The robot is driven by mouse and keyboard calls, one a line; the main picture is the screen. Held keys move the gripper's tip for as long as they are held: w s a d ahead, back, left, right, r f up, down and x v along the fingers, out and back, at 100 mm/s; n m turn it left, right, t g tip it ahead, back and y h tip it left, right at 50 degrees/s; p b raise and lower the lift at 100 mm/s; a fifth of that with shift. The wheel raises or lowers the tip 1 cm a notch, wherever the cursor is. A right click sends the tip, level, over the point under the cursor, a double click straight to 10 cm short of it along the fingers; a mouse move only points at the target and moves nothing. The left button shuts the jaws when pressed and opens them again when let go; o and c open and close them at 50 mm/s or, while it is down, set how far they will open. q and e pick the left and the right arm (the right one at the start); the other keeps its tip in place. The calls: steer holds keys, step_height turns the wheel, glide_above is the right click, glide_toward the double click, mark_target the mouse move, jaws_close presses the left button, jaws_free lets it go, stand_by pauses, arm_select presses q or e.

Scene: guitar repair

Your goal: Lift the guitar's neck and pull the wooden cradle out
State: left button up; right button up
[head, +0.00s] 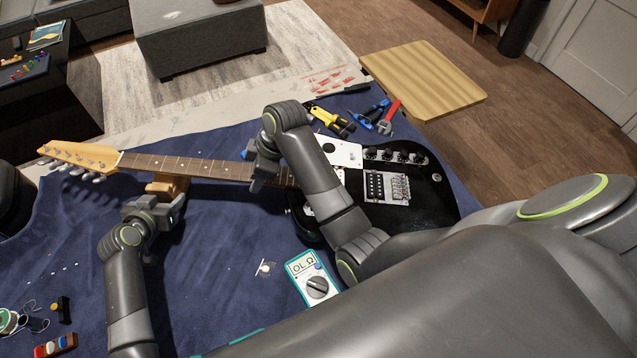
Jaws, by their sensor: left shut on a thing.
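The black electric guitar (425,205) lies on the blue cloth, its neck (205,168) reaching left to a pale wooden headstock (80,153). The wooden cradle (168,184) shows as a small brown block at the neck, near the headstock end. My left gripper (174,203) is at the near side of the cradle and shut on it; the fingertips are partly hidden. My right gripper (257,172) is at the neck, near the body. Its own links cover much of the jaws, so their grip cannot be made out. Whether the neck touches the cradle is unclear.
A multimeter (314,280) lies near the guitar body. Yellow-handled pliers (332,122), blue-handled tools (370,115) and a red tool (389,117) lie behind it. Small parts lie at the front left. The cloth (215,255) between my arms is mostly clear.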

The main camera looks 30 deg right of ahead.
arm_select(q)
steer(key=shift+r, duration=0.2)
arm_select(e)
steer(key=shift+w+a+r, duration=0.15)
steer(key=shift+r, duration=0.2)
arm_select(q)
steer(key=shift+s+a+r, duration=0.1)
steer(key=shift+s+a, duration=0.75)
steer(key=shift+s, duration=0.7)
steer(key=shift+s+a+f, duration=0.1)
steer(key=shift+s+a, duration=0.7)
steer(key=shift+s, duration=0.7)
steer(key=shift+s+a+r, duration=0.1)
steer(key=shift+s+a, duration=0.75)
steer(key=shift+s, duration=0.7)
steer(key=shift+a, duration=0.1)
arm_select(e)
steer(key=shift+f, duration=2.55)
steer(key=shift+f, duration=0.1)
arm_select(q)
steer(key=shift+s, duration=0.1)
arm_select(e)
steer(key=shift+s+f, duration=0.25)
steer(key=shift+f, duration=0.05)
steer(key=shift+f, duration=0.1)
